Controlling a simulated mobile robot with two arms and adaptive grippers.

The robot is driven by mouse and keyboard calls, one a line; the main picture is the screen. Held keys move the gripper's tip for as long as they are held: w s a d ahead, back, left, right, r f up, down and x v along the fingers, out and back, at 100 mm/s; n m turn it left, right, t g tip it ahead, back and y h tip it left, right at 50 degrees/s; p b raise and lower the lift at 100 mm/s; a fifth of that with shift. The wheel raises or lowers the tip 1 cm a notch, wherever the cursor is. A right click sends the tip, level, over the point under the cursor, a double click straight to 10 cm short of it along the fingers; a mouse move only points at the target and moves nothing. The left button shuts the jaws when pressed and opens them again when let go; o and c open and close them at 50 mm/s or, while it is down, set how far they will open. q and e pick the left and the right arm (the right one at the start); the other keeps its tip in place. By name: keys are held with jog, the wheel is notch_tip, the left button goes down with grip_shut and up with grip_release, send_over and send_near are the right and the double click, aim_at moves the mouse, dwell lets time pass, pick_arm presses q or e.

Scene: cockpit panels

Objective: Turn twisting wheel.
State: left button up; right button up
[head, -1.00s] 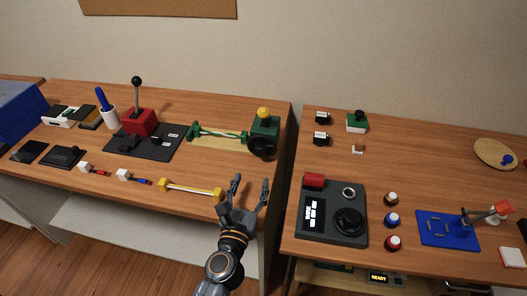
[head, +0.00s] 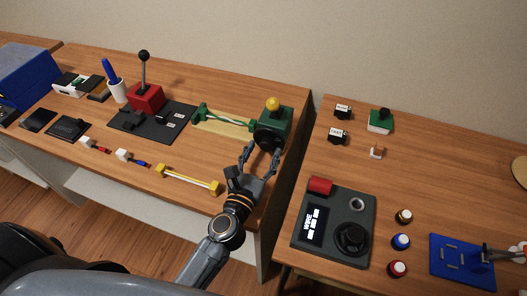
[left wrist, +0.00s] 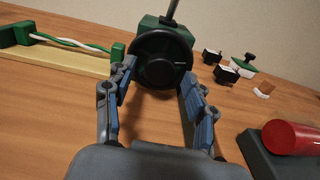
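The black twisting wheel (head: 266,137) is on the front of a green box (head: 279,121) with a yellow knob, at the right end of the left table. In the left wrist view the wheel (left wrist: 161,68) stands upright, facing my palm. My left gripper (head: 262,152) is just in front of the wheel. In the left wrist view its blue-padded fingers (left wrist: 158,82) are spread, one at each side of the wheel's lower part. I cannot tell if they touch the rim. My right gripper does not show.
A yellow-ended bar (head: 187,180) lies near the front edge, left of my arm. Right of a gap, the second table holds a dark control panel (head: 333,222) with a red cylinder (head: 320,186).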

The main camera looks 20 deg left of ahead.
pick_arm(q)
jog(key=c, duration=0.9)
jog(key=shift+c, duration=0.2)
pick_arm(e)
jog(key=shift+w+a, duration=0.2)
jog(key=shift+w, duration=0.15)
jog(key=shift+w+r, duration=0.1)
pick_arm(q)
jog(key=shift+m, duration=0.4)
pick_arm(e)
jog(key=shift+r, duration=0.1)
pick_arm(q)
jog(key=m+p, duration=0.2)
jog(key=m, duration=0.1)
jog(key=shift+r+m, duration=0.15)
jog(key=shift+m, duration=0.15)
jog(key=m+p, duration=0.3)
jog(key=m, duration=0.3)
jog(key=m+p, duration=0.3)
jog(key=m, duration=0.3)
jog(key=shift+d+m, duration=0.1)
jog(key=shift+m, duration=0.2)
jog(key=shift+m+p, duration=1.05)
jog(key=shift+m, duration=1.35)
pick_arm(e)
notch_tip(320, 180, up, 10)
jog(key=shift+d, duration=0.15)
